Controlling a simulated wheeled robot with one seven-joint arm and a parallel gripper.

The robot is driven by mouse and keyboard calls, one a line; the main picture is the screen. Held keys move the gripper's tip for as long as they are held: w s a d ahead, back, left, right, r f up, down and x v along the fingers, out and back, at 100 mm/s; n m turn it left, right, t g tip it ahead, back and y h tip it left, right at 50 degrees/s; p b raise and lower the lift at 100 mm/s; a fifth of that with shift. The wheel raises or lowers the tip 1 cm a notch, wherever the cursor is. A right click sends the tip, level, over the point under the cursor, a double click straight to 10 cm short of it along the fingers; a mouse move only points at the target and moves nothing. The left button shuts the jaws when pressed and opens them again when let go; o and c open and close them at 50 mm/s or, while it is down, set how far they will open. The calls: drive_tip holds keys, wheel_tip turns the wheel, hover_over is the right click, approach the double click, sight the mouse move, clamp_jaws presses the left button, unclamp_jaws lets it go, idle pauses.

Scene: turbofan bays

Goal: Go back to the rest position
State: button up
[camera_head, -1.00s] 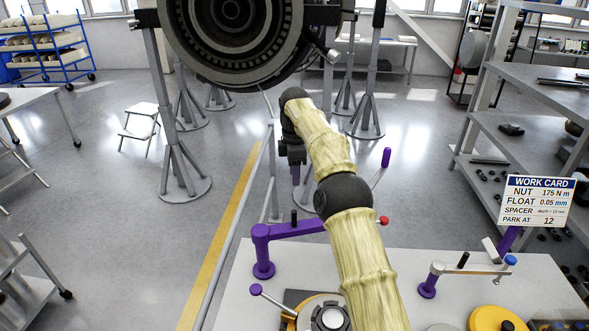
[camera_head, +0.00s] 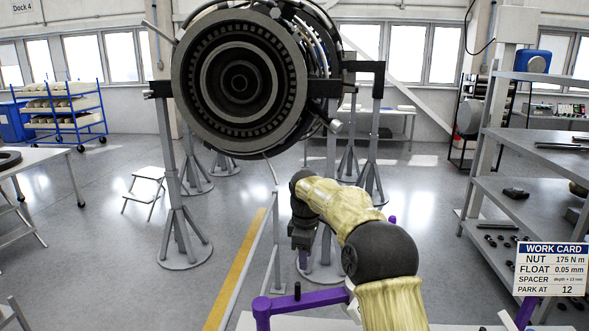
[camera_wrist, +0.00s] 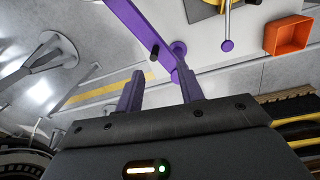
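My arm reaches forward from the lower right in the head view, its elbow bent. My gripper (camera_head: 303,262) hangs from the dark wrist, pointing down beside the railing. In the wrist view my gripper (camera_wrist: 160,70) has its two purple fingers well apart, with nothing held between them. A purple arm fixture (camera_wrist: 150,32) lies beyond the fingers in that view, and I cannot tell how far off it is. The same purple fixture (camera_head: 297,302) stands at the bottom of the head view, partly hidden by my arm.
A turbofan engine (camera_head: 240,85) hangs on grey stands ahead. A work card (camera_head: 552,268) and shelving (camera_head: 530,135) stand at the right. A railing (camera_head: 262,240) and yellow floor line run at centre left. An orange bin (camera_wrist: 287,35) shows in the wrist view. Left floor is fairly open.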

drive_tip(key=s+d+f+m, duration=0.3)
drive_tip(key=s+d+m, duration=0.1)
drive_tip(key=s, duration=0.6)
drive_tip(key=s+d+f+m+t+b, duration=0.1)
drive_tip(key=s+d+f+m, duration=0.3)
drive_tip(key=s, duration=0.7)
drive_tip(key=s+d+f+m+b, duration=0.1)
drive_tip(key=s+d+f+m, duration=0.2)
drive_tip(key=s+m, duration=0.4)
drive_tip(key=s+d, duration=0.1)
drive_tip(key=s, duration=0.2)
drive_tip(key=shift+s+d+f+t, duration=0.15)
drive_tip(key=shift+s+f+t, duration=0.1)
drive_tip(key=shift+f+t, duration=0.05)
